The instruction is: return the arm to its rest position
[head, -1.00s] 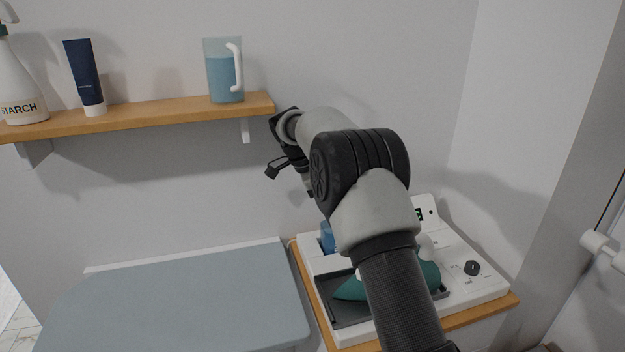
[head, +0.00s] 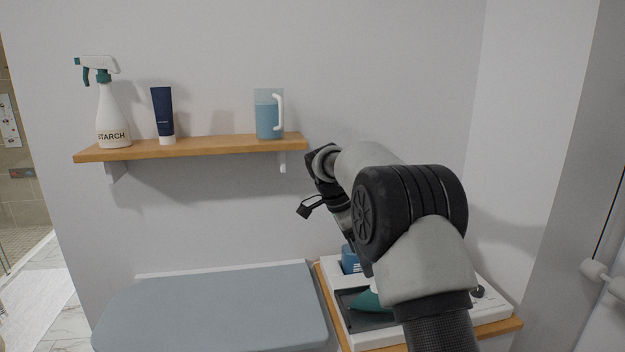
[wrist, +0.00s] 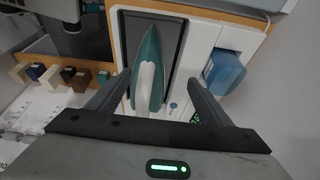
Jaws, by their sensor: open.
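My arm reaches forward from the lower right in the head view, with its elbow bent. My gripper (head: 312,209) hangs near the right end of the wall shelf, above the iron station. In the wrist view my gripper (wrist: 155,95) has its two fingers spread wide with nothing held between them. Beyond the fingers lies a teal and white iron (wrist: 150,80) on a dark tray (wrist: 172,28) of the white station (wrist: 207,35). The iron (head: 368,301) is partly hidden by my arm in the head view.
A wooden shelf (head: 215,145) holds a starch spray bottle (head: 113,120), a dark blue tube (head: 163,112) and a jug of blue liquid (head: 268,118). A grey-blue ironing board (head: 215,310) lies left of the station. A blue container (wrist: 224,70) sits beside the tray. The wall closes off the right.

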